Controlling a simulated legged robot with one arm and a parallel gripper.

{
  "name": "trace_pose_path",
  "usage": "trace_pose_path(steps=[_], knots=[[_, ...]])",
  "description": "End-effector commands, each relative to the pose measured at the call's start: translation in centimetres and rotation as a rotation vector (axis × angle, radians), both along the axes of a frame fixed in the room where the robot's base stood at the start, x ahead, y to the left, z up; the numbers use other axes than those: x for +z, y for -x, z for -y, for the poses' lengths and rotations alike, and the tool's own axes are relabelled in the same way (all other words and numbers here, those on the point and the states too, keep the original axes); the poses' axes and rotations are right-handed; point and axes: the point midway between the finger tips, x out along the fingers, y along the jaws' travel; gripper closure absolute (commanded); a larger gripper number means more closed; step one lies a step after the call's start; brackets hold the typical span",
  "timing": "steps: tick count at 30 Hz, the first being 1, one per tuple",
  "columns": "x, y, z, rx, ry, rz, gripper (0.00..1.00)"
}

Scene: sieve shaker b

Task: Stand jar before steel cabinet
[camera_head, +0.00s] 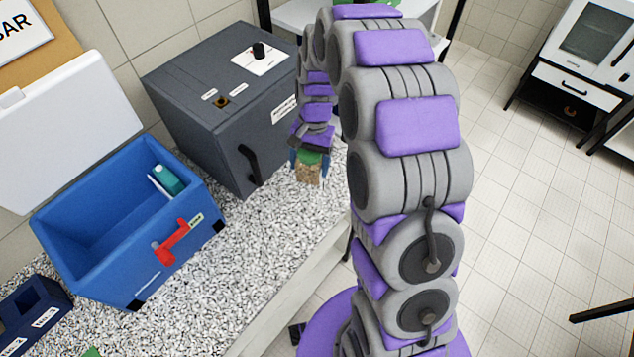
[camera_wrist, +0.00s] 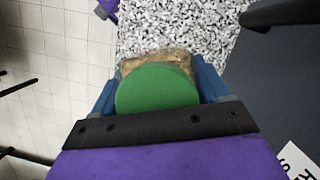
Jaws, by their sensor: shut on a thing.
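A jar (camera_head: 308,173) with a green lid and brown, grainy contents is between the fingers of my gripper (camera_head: 310,162). It also shows in the wrist view (camera_wrist: 157,88), lid toward the camera, with blue fingers on both sides. My gripper is shut on it. The jar looks upright, at the right side of the dark grey steel cabinet (camera_head: 215,105), over the speckled counter (camera_head: 260,240). I cannot tell whether its base touches the counter. The cabinet has a black door handle and a black knob on top; its dark side shows at the right of the wrist view (camera_wrist: 285,80).
An open blue cooler box (camera_head: 130,230) with a red latch stands left of the cabinet; a teal-capped bottle (camera_head: 166,180) is inside. A dark blue rack (camera_head: 32,310) is at the lower left. The counter before the cabinet is clear. The counter's edge drops to the tiled floor (camera_head: 520,200).

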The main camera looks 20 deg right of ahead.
Motion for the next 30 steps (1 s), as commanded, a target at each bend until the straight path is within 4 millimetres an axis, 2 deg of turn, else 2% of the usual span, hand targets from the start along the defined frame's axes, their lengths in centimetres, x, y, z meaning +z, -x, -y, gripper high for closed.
trace_pose_path(steps=[1, 10, 17, 20, 22, 30], knots=[[-0.7, 1.3, -0.3, -0.041, -0.004, -0.007, 0.74], [-4.3, 8.1, -1.8, -0.286, -0.019, -0.025, 0.74], [-5.3, 10.9, -3.3, -0.382, -0.014, -0.029, 0.74], [-5.6, 10.8, -3.5, -0.397, -0.012, -0.030, 0.74], [-5.8, 10.1, -3.3, -0.400, -0.011, -0.029, 0.74], [-6.3, 4.9, -0.9, -0.400, -0.013, -0.026, 0.74]])
